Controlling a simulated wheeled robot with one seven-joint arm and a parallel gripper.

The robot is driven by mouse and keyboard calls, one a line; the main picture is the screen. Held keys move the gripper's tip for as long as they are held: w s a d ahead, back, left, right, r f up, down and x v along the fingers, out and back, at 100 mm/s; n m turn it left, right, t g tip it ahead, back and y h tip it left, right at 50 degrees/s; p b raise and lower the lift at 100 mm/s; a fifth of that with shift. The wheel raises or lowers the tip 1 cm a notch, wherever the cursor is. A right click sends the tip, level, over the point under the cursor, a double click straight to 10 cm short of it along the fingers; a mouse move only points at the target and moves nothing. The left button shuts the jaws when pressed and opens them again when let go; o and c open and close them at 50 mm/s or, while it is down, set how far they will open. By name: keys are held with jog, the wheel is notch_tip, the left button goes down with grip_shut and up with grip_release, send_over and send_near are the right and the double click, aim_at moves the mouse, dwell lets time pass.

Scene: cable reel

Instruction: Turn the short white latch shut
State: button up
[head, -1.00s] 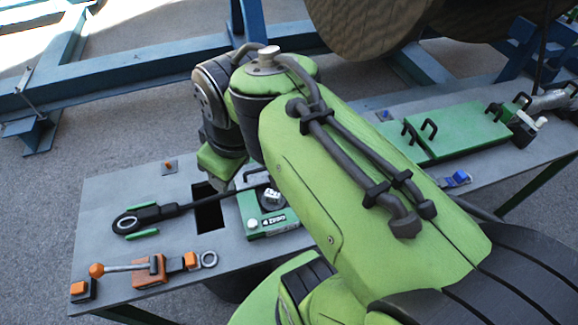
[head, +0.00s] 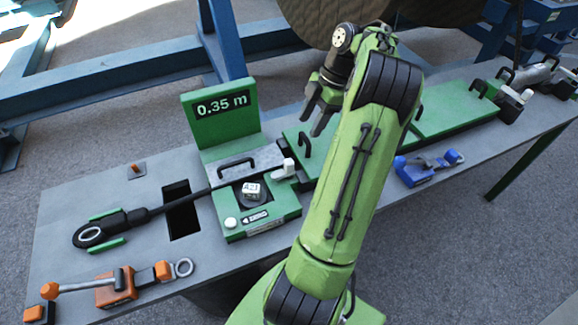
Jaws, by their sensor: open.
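A short white latch (head: 288,168) stands at the right edge of the green cable counter (head: 232,215), beside its grey plate with a black handle. Another white lever (head: 526,97) shows on the clamp at the far right end of the bench. I cannot tell from this view whether either latch is fully shut. My gripper (head: 316,122) is open and empty. Its dark fingers hang down above the bench, right of and beyond the counter, apart from the near latch. A black cable (head: 180,205) runs through the counter.
An upright green display (head: 222,106) reads 0.35 m behind the counter. An orange toggle clamp (head: 115,288) and a blue clamp (head: 425,168) sit on the grey bench (head: 75,200). A square hole (head: 182,222) opens left of the counter. Green covers (head: 455,110) lie right.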

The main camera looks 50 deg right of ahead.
aim_at(290, 161)
jog(key=b+x, duration=0.6)
jog(key=x, duration=0.9)
jog(key=shift+w+a+f, duration=0.1)
jog(key=shift+f, duration=0.05)
jog(key=c, duration=1)
